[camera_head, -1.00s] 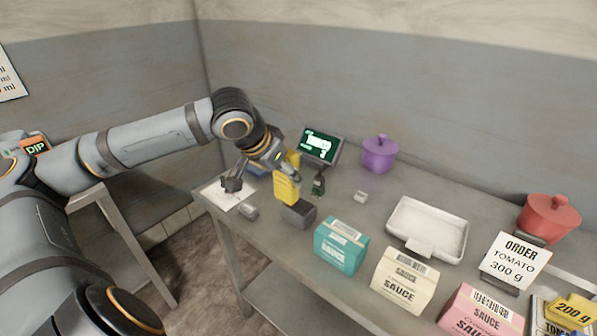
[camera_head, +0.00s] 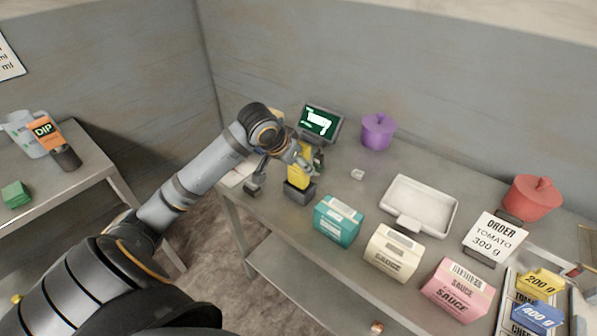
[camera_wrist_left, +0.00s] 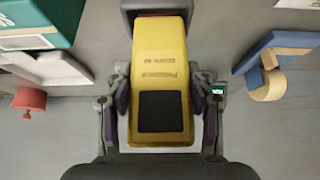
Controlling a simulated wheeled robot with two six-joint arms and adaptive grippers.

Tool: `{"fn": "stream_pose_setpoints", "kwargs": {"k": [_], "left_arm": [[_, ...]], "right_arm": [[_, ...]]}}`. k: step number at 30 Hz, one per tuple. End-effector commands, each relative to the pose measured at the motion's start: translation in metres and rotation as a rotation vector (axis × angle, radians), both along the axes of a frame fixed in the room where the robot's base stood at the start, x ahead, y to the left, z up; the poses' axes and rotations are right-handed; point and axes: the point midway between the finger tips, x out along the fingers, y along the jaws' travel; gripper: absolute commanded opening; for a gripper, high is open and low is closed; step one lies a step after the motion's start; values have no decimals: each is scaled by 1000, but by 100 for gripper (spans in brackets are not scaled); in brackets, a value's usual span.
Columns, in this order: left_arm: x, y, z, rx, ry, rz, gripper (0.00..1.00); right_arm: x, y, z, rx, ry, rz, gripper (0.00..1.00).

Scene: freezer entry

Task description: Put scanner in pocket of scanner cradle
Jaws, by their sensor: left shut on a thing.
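The yellow scanner (camera_head: 300,177) with a dark square panel is held upright in my left gripper (camera_head: 289,166). In the left wrist view, the two fingers of my left gripper (camera_wrist_left: 162,95) press on both sides of the scanner (camera_wrist_left: 160,60). The scanner cradle (camera_head: 299,193) is a dark grey block on the table, directly below the scanner. In the left wrist view the scanner's far end meets the cradle (camera_wrist_left: 157,6) at the top edge. The lower end appears at or within the pocket; how deep is hidden. My right gripper is not in view.
A teal carton (camera_head: 338,221), a cream carton (camera_head: 393,252) and a pink carton (camera_head: 458,290) stand to the right. A lit display (camera_head: 321,122) and a purple pot (camera_head: 378,131) stand behind. A white tray (camera_head: 446,190) lies further right.

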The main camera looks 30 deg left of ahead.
Motion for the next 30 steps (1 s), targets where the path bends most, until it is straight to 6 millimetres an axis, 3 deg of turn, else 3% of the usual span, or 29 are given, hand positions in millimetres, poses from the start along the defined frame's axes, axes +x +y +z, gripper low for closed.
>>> {"fn": "stream_pose_setpoints", "kwargs": {"k": [6,18,19,24,30], "left_arm": [[2,-2,-30,-3,4,-1,14],[3,-2,-37,-2,1,-1,14],[3,-2,-38,-2,1,-1,56],[2,-2,-37,-1,1,-1,77],[2,-2,-37,-1,1,-1,77]], "right_arm": [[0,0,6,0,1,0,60],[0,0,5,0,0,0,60],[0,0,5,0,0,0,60],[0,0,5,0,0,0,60],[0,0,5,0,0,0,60]]}}
